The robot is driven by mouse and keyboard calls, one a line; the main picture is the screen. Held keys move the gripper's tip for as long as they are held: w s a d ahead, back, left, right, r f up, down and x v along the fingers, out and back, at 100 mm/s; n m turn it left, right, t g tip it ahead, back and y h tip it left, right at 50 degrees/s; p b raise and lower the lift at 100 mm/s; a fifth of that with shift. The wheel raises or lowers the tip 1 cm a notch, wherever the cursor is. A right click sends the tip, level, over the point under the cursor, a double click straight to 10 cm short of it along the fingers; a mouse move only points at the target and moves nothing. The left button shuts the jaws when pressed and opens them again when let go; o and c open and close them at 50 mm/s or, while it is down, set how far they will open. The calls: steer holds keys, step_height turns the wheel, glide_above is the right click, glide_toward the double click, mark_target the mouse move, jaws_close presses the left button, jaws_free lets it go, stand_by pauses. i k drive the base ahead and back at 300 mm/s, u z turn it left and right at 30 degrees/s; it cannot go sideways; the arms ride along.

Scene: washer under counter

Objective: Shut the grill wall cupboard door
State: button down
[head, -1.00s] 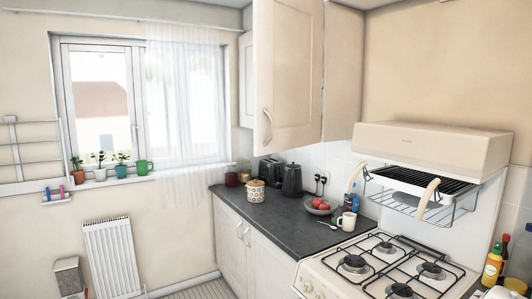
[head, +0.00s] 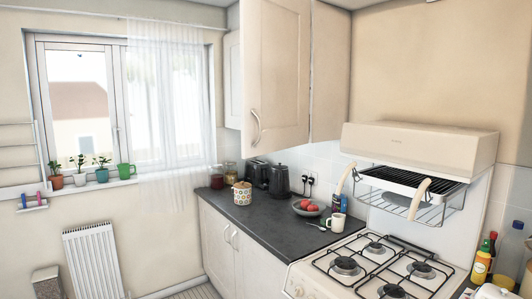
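The grill wall cupboard door (head: 276,80) is a cream panel high in the middle of the head view, left of the grill hood. It appears to stand open, swung out from the cupboard (head: 330,75), with its right edge at the cupboard. Its curved handle (head: 256,128) is near the lower left corner. The door hides most of the cupboard's inside and front. The top of the door runs out of the picture. My gripper is not in view, and nothing touches the door.
Below are a dark counter (head: 268,222) with a kettle (head: 280,181), a toaster, a patterned pot (head: 242,194) and a fruit bowl (head: 311,208). A cooker (head: 370,270) with a raised grill (head: 415,185) is right. Left are a window and radiator (head: 92,262).

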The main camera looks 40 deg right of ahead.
mark_target(275, 42)
steer(key=i, duration=0.85)
steer(key=u, duration=0.05)
